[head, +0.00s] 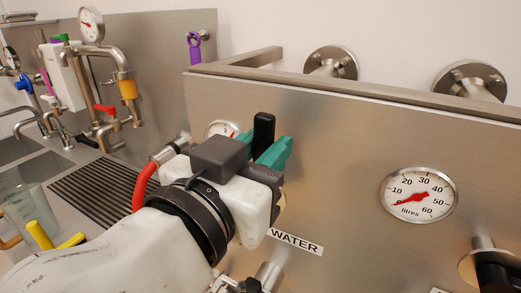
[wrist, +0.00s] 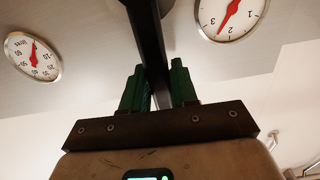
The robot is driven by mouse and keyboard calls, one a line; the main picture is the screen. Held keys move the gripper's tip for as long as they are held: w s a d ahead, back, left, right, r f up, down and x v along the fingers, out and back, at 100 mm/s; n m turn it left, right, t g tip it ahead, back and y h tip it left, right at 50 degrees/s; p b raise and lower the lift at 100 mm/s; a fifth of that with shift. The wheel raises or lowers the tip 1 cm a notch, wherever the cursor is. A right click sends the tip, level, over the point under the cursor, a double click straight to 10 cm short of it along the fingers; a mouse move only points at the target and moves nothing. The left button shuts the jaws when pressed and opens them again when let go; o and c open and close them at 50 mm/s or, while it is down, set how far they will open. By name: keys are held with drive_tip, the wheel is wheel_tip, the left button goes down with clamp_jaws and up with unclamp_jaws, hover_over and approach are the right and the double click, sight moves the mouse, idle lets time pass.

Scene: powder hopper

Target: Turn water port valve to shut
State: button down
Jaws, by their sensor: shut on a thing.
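The water port valve shows as a black lever handle (head: 263,130) standing upright on the steel panel, above and left of the WATER label (head: 295,241). In the wrist view the black handle (wrist: 147,30) runs down between the green fingers. My gripper (head: 271,150) is at the handle, its green fingers on either side, and it is shut on it. The fingers also show in the wrist view (wrist: 158,78). The valve body and the handle's pivot are hidden behind my gripper in the head view.
A litres gauge (head: 418,195) is on the panel to the right, with another black-handled fitting (head: 495,268) below it. A smaller dial (head: 222,128) sits partly hidden behind my gripper. A red hose (head: 145,187) runs close on the left. Pipework and a sink lie further left.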

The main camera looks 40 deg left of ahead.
drive_tip(key=m+b, duration=0.1)
drive_tip(key=d+m+b, duration=0.1)
drive_tip(key=d+f+m+b, duration=0.1)
drive_tip(key=shift+w+d+f+b, duration=0.1)
drive_tip(key=shift+w+b, duration=0.2)
drive_tip(key=shift+b, duration=0.05)
drive_tip(key=shift+d+m+b, duration=0.35)
drive_tip(key=shift+m, duration=0.25)
drive_tip(key=shift+w+d+f+m+b, duration=0.1)
drive_tip(key=shift+d+f+m+b, duration=0.25)
drive_tip(key=shift+b, duration=0.5)
drive_tip(key=m+b, duration=0.1)
drive_tip(key=d+m+b, duration=0.1)
drive_tip(key=shift+w+f+b, duration=0.15)
drive_tip(key=shift+f+b, duration=0.25)
drive_tip(key=shift+w+d+f+m+b, duration=0.1)
drive_tip(key=shift+d+f+m+b, duration=0.2)
drive_tip(key=shift+m+b, duration=0.45)
drive_tip(key=shift+d+r+m, duration=0.15)
drive_tip(key=shift+r+m, duration=0.05)
drive_tip(key=shift+m, duration=0.1)
